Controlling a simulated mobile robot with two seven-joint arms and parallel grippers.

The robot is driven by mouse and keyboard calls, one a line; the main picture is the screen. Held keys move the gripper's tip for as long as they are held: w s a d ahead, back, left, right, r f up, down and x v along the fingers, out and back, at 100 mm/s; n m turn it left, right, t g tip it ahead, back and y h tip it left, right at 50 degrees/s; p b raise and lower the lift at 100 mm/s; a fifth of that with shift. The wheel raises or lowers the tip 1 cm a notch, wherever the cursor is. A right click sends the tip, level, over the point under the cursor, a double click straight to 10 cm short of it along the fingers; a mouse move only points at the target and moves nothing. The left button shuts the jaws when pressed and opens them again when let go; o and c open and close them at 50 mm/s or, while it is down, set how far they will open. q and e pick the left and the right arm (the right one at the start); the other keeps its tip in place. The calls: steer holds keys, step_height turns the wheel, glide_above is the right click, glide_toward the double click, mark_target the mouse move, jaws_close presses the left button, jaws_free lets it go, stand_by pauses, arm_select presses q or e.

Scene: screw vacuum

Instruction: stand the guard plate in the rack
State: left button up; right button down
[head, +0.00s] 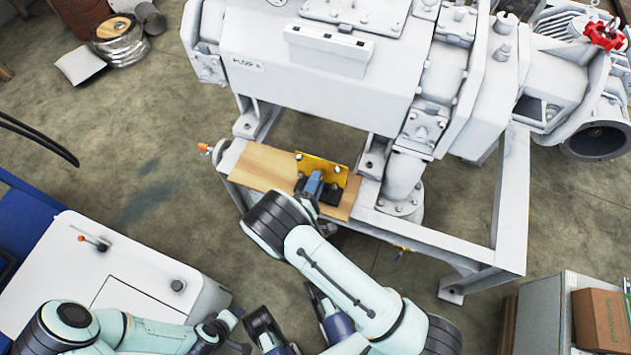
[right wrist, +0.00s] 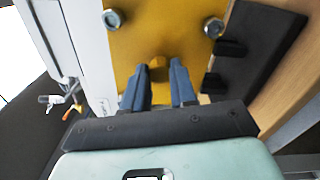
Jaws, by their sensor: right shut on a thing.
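The guard plate (head: 319,163) is a yellow plate with bolt heads at its corners, at the far edge of a wooden board. In the right wrist view the plate (right wrist: 165,38) fills the top middle, with two bolts showing. My right gripper (head: 313,184) is shut on a small yellow tab of the plate; its blue fingers (right wrist: 160,84) flank the tab. A black pegged piece (right wrist: 258,55), seemingly the rack, lies on the board beside the plate. Whether the plate touches or sits in it I cannot tell. My left gripper (head: 232,331) is low in the head view, away from the plate; its jaws are unclear.
The wooden board (head: 262,168) lies on the white frame below a large grey pump (head: 310,70). Its left part is bare. An orange-tipped fitting (head: 204,149) sticks out at the left end. A white cabinet (head: 110,270) stands lower left and a cardboard box (head: 600,320) lower right.

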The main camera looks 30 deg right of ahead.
arm_select(q)
steer(key=shift+f+b, duration=0.85)
steer(key=shift+f, duration=0.2)
arm_select(e)
steer(key=shift+f, duration=1.35)
steer(key=c, duration=0.8)
jaws_free()
steer(key=shift+f, duration=0.15)
steer(key=shift+v, duration=1.05)
arm_select(q)
step_height(320, 180, up, 2)
steer(key=shift+w+r+p, duration=0.15)
steer(key=shift+r+p, duration=0.05)
steer(key=shift+p, duration=0.75)
arm_select(e)
steer(key=v, duration=1.1)
steer(key=shift+s+a, duration=0.1)
